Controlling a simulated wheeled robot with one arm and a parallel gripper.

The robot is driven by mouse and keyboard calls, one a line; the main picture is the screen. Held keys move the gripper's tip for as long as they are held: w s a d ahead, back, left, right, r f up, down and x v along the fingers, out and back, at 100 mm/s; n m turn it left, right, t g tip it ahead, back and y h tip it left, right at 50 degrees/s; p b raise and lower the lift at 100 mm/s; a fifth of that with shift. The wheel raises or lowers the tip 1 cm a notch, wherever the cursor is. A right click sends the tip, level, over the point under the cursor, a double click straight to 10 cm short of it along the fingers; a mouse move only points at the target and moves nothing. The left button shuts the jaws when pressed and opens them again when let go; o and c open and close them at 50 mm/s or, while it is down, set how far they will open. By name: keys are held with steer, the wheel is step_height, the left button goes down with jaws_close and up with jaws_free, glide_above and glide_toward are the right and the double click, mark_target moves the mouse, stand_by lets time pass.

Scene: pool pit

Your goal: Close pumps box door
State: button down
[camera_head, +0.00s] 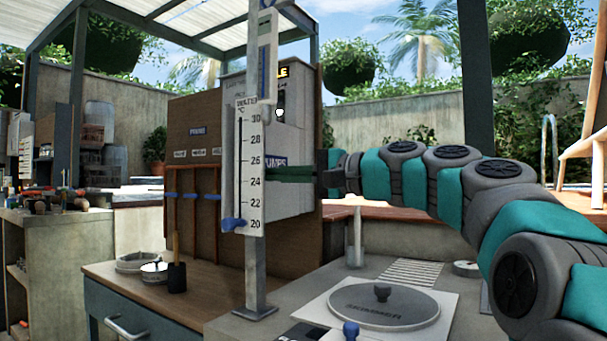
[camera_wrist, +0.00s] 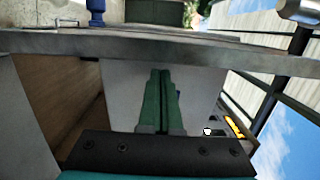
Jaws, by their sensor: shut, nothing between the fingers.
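The pumps box is a grey box with a "PUMPS" label (camera_head: 275,161), mounted on a brown wooden board and partly hidden behind a thermometer post. I cannot tell clearly which panel is its door or how far open it stands. My gripper (camera_head: 272,173) reaches in from the right, its green fingers level with the label and in front of the grey face. In the wrist view my gripper (camera_wrist: 158,74) is shut and empty, its fingers pointing along a pale grey panel (camera_wrist: 118,85). Whether the fingertips touch the panel cannot be told.
The upright thermometer (camera_head: 243,165) with a blue slider stands close in front of the box, left of my fingers. A wooden panel with blue levers (camera_head: 195,196) is on the left. A skimmer lid (camera_head: 384,304) lies on the deck below my arm.

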steer(key=x, duration=0.5)
stand_by(0.3)
steer(key=shift+p+x, duration=0.55)
steer(key=shift+x, duration=1.1)
steer(key=shift+s, duration=0.15)
